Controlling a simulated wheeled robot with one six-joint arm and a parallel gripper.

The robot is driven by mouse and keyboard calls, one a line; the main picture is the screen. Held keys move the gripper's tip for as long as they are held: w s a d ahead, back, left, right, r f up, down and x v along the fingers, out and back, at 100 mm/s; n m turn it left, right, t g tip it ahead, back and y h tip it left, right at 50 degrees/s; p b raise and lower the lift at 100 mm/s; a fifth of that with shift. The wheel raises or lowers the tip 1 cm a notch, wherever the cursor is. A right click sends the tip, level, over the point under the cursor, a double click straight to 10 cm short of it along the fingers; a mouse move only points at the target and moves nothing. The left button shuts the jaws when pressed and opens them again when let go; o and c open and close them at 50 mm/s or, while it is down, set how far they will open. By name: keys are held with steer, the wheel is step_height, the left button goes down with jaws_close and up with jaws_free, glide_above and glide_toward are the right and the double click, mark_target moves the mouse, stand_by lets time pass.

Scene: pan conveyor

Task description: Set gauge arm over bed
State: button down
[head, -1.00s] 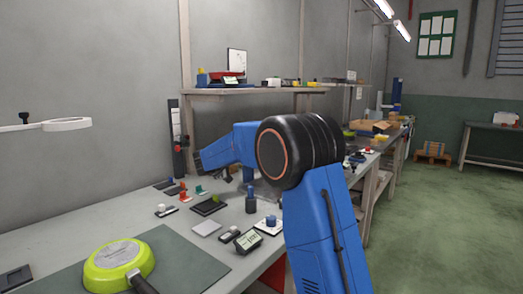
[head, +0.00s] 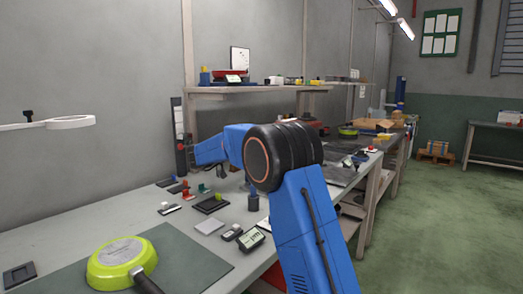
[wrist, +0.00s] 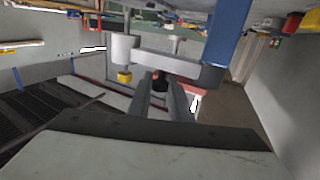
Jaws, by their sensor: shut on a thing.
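In the wrist view the gauge arm (wrist: 165,63) is a grey bar joined to a blue post (wrist: 232,32) on the right. A grey cylinder with a yellow tip (wrist: 124,76) hangs at its left end. My gripper (wrist: 160,85) is shut on a black part of the gauge arm, below the bar. A dark slatted surface (wrist: 35,112), likely the bed, lies at the left, apart from the yellow tip. In the head view my blue arm hides the gripper, and I cannot make out the gauge arm there.
A green pan (head: 122,252) rests on a dark mat (head: 185,262) at front left. Small tools and a display box (head: 250,239) stand on the bench. Another green pan (head: 348,131) lies farther back. The green floor (head: 440,230) at right is clear.

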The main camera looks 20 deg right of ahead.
steer(key=c, duration=1.6)
jaws_free()
steer(key=shift+c, duration=0.2)
steer(key=shift+a, duration=0.1)
steer(key=s+a, duration=0.1)
steer(key=a, duration=1.6)
steer(key=shift+a, duration=0.15)
steer(key=shift+s, duration=0.1)
